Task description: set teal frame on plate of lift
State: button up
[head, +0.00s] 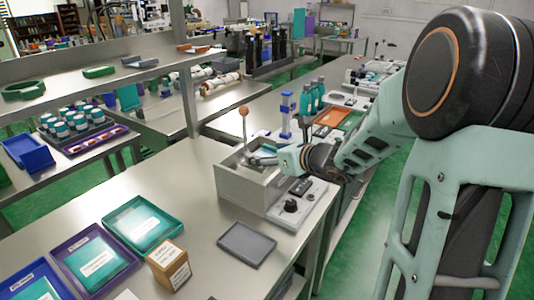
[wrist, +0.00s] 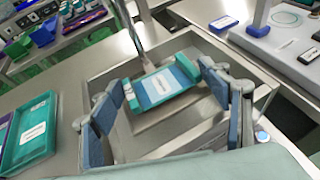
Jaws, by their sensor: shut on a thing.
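The teal frame (wrist: 165,84), a shallow piece with a pale label and a bluish face, is held between the two fingertips of my gripper (wrist: 161,79) in the wrist view. The fingers are spread to its width, one at each side. The frame is over the open grey metal box of the lift (wrist: 262,93). A grey surface (wrist: 145,128) shows inside the box below it; I cannot tell whether the frame touches it. In the head view my gripper (head: 268,158) reaches into the top of the lift box (head: 243,190), and the frame is mostly hidden there.
A lever with an orange ball (head: 243,112) rises at the box's back. A control panel with a black knob (head: 291,206) adjoins its right side. A grey tray (head: 247,244) lies in front, and a teal tray (head: 143,222) and a wooden block (head: 169,264) stand left. Bare bench lies between.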

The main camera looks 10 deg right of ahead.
jog(key=shift+f, duration=0.3)
jog(key=o, duration=1.2)
jog(key=shift+s, duration=0.1)
